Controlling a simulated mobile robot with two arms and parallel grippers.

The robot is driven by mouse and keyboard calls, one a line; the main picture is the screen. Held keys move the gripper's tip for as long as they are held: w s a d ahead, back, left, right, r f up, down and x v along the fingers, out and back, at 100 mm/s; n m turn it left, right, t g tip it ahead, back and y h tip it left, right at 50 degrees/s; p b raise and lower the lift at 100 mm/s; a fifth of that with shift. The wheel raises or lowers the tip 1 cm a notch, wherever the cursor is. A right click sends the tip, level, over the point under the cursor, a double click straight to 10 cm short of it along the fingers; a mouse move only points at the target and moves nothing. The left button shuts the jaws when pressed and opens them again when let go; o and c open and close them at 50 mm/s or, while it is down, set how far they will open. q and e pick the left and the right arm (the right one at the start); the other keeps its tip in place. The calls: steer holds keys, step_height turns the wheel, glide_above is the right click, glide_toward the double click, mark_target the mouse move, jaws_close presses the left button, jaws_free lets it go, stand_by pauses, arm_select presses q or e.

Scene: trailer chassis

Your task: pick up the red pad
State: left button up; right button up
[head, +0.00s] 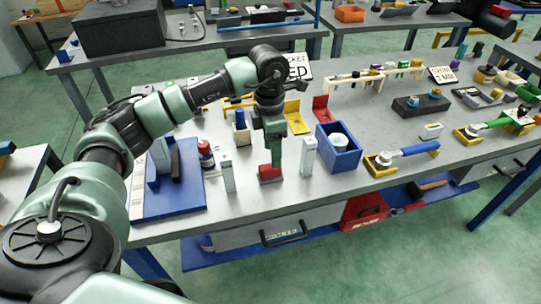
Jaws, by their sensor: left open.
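A small red pad (270,173) sits on the grey bench near its front edge, between two whitish upright posts, the left one (228,172) and the right one (309,156). A green upright piece (276,150) stands directly above the red pad; I cannot tell whether it is joined to it. My left gripper (272,130) points down over this spot. It is open, and its fingertips are hard to separate from the green piece. My right gripper is out of view.
A blue box (339,148) holding a white round item stands right of the posts. A blue tray (168,202) with upright parts lies left. Yellow (296,118) and red (321,108) brackets stand behind. Tools and small parts crowd the bench's right side.

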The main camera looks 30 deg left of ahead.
mark_target(270, 166)
arm_select(q)
steer(key=shift+w+a+r, duration=0.1)
steer(key=shift+a+r, duration=0.1)
steer(key=shift+a, duration=0.6)
steer(key=shift+s+f+y, duration=0.15)
steer(key=shift+s+y, duration=0.05)
steer(key=shift+y, duration=0.1)
steer(key=shift+s+d+f+p, duration=0.25)
steer(key=shift+f+p, duration=0.15)
steer(key=shift+f, duration=0.15)
steer(key=shift+s+d+f+p, duration=0.15)
steer(key=shift+d+f+p, duration=0.15)
steer(key=shift+f, duration=0.25)
steer(key=f+p, duration=0.1)
steer(key=f, duration=0.2)
steer(key=shift+w, duration=0.2)
steer(key=shift+f+p, duration=0.3)
steer(key=shift+f, duration=0.45)
steer(key=shift+c, duration=0.8)
steer(key=c, duration=1)
jaws_close()
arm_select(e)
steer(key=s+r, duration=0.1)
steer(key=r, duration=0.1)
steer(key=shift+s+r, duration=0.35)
